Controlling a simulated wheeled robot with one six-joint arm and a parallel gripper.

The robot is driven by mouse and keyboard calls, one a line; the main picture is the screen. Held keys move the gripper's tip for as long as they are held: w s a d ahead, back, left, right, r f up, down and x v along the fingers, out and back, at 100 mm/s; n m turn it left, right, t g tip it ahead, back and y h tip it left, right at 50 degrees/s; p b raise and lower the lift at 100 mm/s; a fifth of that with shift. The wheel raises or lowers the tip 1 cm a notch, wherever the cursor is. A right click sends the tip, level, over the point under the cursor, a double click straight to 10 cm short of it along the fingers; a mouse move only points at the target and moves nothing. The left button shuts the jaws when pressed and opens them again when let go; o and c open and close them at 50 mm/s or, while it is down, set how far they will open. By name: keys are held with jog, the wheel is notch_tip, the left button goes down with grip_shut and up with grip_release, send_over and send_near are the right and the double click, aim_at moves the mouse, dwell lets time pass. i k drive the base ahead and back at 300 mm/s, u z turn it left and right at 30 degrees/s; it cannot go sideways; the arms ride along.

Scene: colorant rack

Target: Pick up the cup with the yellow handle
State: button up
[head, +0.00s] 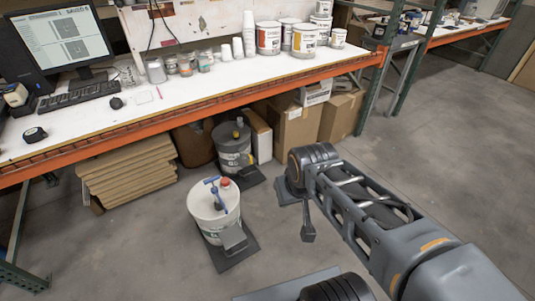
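I cannot make out a cup with a yellow handle for sure. A grey bucket (232,158) on the floor under the bench has a small yellow part (236,134) on its lid and a yellowish patch on its right side. A white bucket (210,222) stands nearer, with a blue handle and a red knob on top. My arm reaches in from the lower right. A dark end piece, likely my gripper (308,234), hangs below its far joint, right of the white bucket. Its fingers are too small and dark to read.
The white bench (200,95) with an orange beam runs across the back. It bears a monitor (65,38), white cup stacks (249,35) and paint tubs (304,40). Cardboard boxes (296,125) and stacked boards (128,172) sit beneath. Floor (455,140) is clear at right.

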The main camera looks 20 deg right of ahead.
aim_at(245, 152)
jog(key=z, duration=0.4)
jog(key=k, duration=1.05)
jog(key=z, duration=0.95)
jog(key=i, duration=2.15)
jog(key=u, duration=0.3)
jog(key=i, duration=1.15)
jog(key=u, duration=1.3)
jog(key=i, duration=0.85)
jog(key=u, duration=1.2)
jog(key=i, duration=0.4)
jog(key=u, duration=0.3)
